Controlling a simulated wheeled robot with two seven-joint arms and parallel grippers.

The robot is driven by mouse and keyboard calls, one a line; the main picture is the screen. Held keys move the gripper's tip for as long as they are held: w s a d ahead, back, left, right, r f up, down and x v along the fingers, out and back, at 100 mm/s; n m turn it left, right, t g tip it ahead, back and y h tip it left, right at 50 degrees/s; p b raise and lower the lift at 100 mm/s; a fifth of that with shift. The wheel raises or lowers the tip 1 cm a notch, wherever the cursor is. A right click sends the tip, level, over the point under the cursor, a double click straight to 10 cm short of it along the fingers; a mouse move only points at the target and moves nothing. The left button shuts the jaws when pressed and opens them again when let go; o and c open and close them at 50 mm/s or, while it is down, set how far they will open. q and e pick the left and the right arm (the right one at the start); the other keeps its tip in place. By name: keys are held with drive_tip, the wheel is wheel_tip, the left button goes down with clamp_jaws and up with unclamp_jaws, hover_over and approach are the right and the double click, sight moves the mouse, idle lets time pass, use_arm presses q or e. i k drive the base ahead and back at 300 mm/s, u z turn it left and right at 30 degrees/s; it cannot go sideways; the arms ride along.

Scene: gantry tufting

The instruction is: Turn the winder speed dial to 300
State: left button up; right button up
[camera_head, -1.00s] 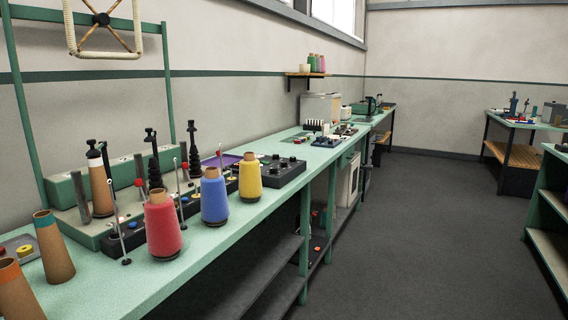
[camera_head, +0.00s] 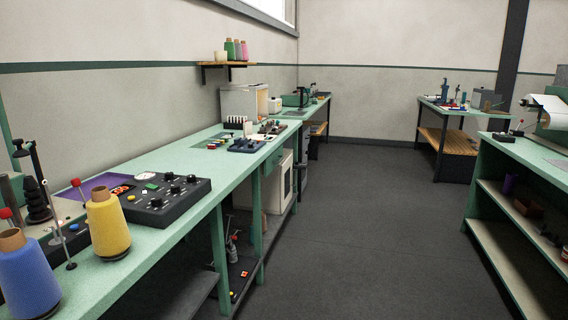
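A dark control box (camera_head: 160,200) with several black knobs and small coloured buttons lies on the long green bench at the left. Which knob is the winder speed dial, and its setting, are too small to read. A yellow yarn cone (camera_head: 107,228) stands just in front of the box, and a blue yarn cone (camera_head: 27,278) is nearer, cut by the left edge. Neither of my grippers shows in the view.
The long green bench (camera_head: 165,160) runs away along the left wall, with a second panel (camera_head: 246,146) farther down. Shelving (camera_head: 510,230) stands at the right and another table (camera_head: 455,110) at the back. The dark floor (camera_head: 365,220) between is clear.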

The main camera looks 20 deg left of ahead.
sight(175, 188)
drive_tip(key=u, duration=0.1)
drive_tip(key=i, duration=1.75)
drive_tip(key=u, duration=1.5)
drive_tip(key=i, duration=0.6)
drive_tip(key=u, duration=0.5)
